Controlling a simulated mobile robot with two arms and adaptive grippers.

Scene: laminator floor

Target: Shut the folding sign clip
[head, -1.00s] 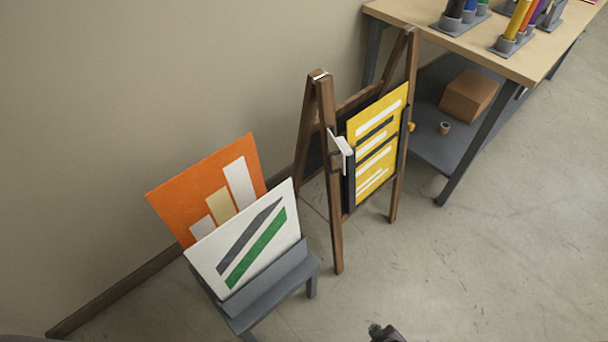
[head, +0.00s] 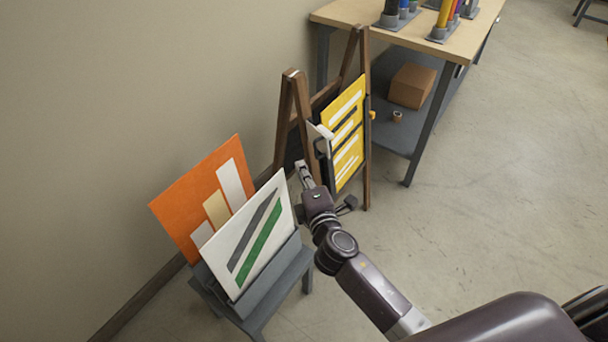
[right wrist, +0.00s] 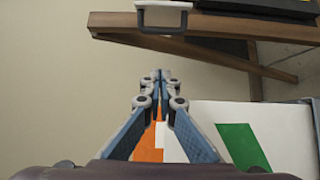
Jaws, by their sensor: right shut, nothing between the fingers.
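The folding sign (head: 287,105) is a brown wooden A-frame holding a yellow board (head: 346,140). Its clip (head: 321,134), a pale flap with a grey handle, stands out from the board's left edge. In the right wrist view the clip (right wrist: 163,6) is at the top, its grey handle hanging over the wooden leg (right wrist: 215,45). My right gripper (head: 302,168) is shut and empty, just below and left of the clip. In the right wrist view its fingertips (right wrist: 160,74) are together, apart from the handle. My left gripper is not in view.
A grey stand (head: 262,290) with an orange board (head: 190,200) and a white striped board (head: 235,245) is close to the left of my right gripper. A workbench (head: 400,45) stands behind the sign. The floor at right is clear.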

